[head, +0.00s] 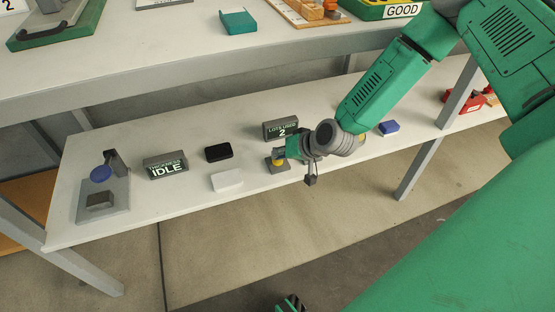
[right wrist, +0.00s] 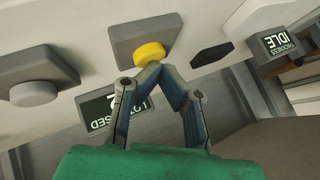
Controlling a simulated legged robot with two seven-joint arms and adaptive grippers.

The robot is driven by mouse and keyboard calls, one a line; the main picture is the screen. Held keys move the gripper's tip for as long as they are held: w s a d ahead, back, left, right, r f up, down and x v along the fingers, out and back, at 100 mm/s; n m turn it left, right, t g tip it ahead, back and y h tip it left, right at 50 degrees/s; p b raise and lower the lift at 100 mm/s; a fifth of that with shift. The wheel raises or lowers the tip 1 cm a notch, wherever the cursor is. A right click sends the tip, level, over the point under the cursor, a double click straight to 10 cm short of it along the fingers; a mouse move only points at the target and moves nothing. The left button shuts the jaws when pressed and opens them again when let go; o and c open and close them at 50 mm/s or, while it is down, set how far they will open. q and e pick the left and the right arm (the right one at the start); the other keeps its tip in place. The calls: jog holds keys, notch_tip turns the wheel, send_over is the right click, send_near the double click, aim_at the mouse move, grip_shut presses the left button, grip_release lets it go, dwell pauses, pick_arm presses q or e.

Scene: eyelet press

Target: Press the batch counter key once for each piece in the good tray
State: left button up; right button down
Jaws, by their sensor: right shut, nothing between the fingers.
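A yellow round key (right wrist: 149,54) sits on a grey base (right wrist: 122,38) in the right wrist view; the key also shows in the head view (head: 279,162), below a display reading LOTS USED 2 (head: 281,130). My right gripper (right wrist: 158,68) is shut and empty, its fingertips at the edge of the yellow key; I cannot tell whether they touch it. In the head view my right gripper (head: 283,154) partly covers the key. The green good tray (head: 402,11), labelled GOOD, is at the top right and cut off, so its pieces cannot be counted.
A second, grey round button (right wrist: 33,93) on a grey base stands at the left of the right wrist view. The upper table overhangs behind.

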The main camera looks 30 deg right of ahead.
jog(key=shift+f, duration=0.25)
jog(key=shift+r, duration=0.1)
dwell(0.3)
jog(key=shift+r+p, duration=0.75)
jog(key=shift+r, duration=0.1)
notch_tip(320, 180, up, 5)
jog(key=p, duration=0.4)
jog(key=shift+r+p, duration=0.1)
jog(key=shift+p, duration=0.2)
